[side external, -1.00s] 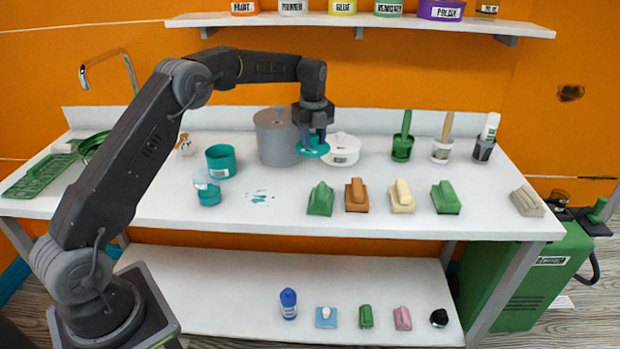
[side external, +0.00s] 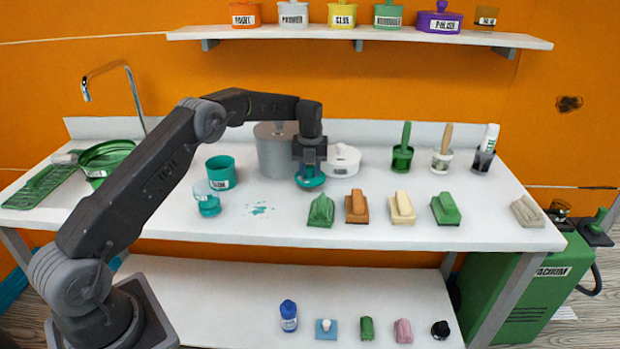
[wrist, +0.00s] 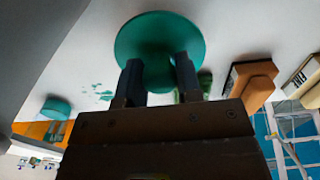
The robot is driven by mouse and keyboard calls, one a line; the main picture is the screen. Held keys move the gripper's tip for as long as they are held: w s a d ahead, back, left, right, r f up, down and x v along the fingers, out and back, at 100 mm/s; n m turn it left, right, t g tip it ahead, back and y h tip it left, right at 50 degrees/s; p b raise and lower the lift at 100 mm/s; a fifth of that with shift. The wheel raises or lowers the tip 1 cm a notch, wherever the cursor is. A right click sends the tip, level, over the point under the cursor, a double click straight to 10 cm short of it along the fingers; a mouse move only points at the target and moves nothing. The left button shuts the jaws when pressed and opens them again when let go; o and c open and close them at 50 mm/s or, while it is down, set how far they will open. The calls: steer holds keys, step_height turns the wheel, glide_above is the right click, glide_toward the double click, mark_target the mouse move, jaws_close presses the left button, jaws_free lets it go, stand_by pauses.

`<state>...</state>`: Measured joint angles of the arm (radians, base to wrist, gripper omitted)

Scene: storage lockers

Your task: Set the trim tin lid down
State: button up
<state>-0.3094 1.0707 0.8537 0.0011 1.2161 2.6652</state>
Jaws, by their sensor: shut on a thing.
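The teal trim tin lid (side external: 310,182) is a round disc under my gripper (side external: 310,170), in front of the grey cylinder. My gripper points down and is shut on the lid's grip. In the wrist view the lid (wrist: 160,32) spreads out beyond the two dark fingertips (wrist: 158,68). The lid is at or just above the white bench; I cannot tell whether it touches. An open teal tin (side external: 221,172) with a white label stands to the left.
A grey cylinder (side external: 276,155) and a white lidded pot (side external: 342,162) stand close behind. A green block (side external: 321,211) and an orange block (side external: 357,207) sit in front, to the right. A small teal jar (side external: 208,204) and teal splashes (side external: 258,209) are at front left.

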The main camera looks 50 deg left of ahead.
mark_target(310, 176)
steer(key=shift+f, duration=1.5)
steer(key=o, duration=0.9)
steer(key=shift+f, duration=0.15)
steer(key=shift+o, duration=0.2)
